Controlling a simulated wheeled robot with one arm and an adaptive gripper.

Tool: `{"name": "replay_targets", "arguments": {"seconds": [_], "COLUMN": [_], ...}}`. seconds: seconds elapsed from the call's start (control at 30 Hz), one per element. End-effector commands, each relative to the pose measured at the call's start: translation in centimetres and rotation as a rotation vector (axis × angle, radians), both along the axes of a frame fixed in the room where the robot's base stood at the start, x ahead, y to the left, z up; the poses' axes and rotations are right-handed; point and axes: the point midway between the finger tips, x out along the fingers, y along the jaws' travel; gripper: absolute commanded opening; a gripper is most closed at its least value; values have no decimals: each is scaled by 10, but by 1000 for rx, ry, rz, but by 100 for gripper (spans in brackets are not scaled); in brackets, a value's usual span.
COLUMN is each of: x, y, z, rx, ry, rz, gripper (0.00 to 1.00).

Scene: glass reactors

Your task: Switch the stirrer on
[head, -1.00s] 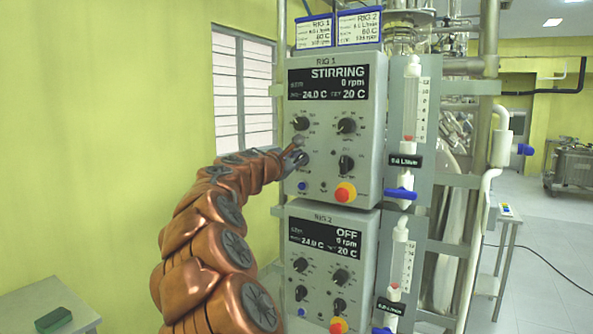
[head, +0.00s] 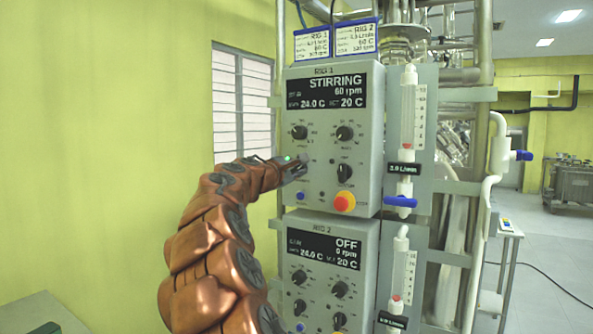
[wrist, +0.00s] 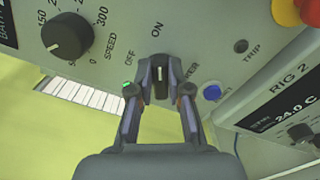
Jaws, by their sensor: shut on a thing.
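The RIG 1 control box (head: 372,140) is in the head view, its display (head: 326,88) reading STIRRING, 60 rpm, 24.0 C and 20 C. My gripper (head: 297,163) reaches its lower left area from the left. In the wrist view my gripper (wrist: 161,75) is shut on a small black knob (wrist: 161,80) with a white line. OFF and ON labels are above the knob, and its white line points up in that view. The fingers partly hide a label beside it.
The speed knob (wrist: 67,37) is left of the fingers in the wrist view. A red and yellow button (head: 344,202) is lower on the box. The RIG 2 box (head: 370,260), below, reads OFF, 0 rpm. A flow tube with a blue valve (head: 400,202) stands right.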

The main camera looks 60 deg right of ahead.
Motion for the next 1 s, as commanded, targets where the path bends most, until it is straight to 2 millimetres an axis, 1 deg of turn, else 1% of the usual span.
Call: {"name": "replay_targets", "arguments": {"seconds": [0.07, 0.1, 0.3, 0.33, 0.67, 0.83, 1.0], "x": [0, 0, 0, 0, 0, 1, -2], "y": [0, 0, 0, 0, 2, 15, 39], "z": [0, 0, 0, 0, 0, 1, 1], "rx": [0, 0, 0, 0, -1, -1, -2], "ry": [-2, -2, -1, -1, 0, 0, 1], "rz": [0, 0, 0, 0, 0, 2, 0], "gripper": [0, 21, 41, 43, 43, 43, 43]}}
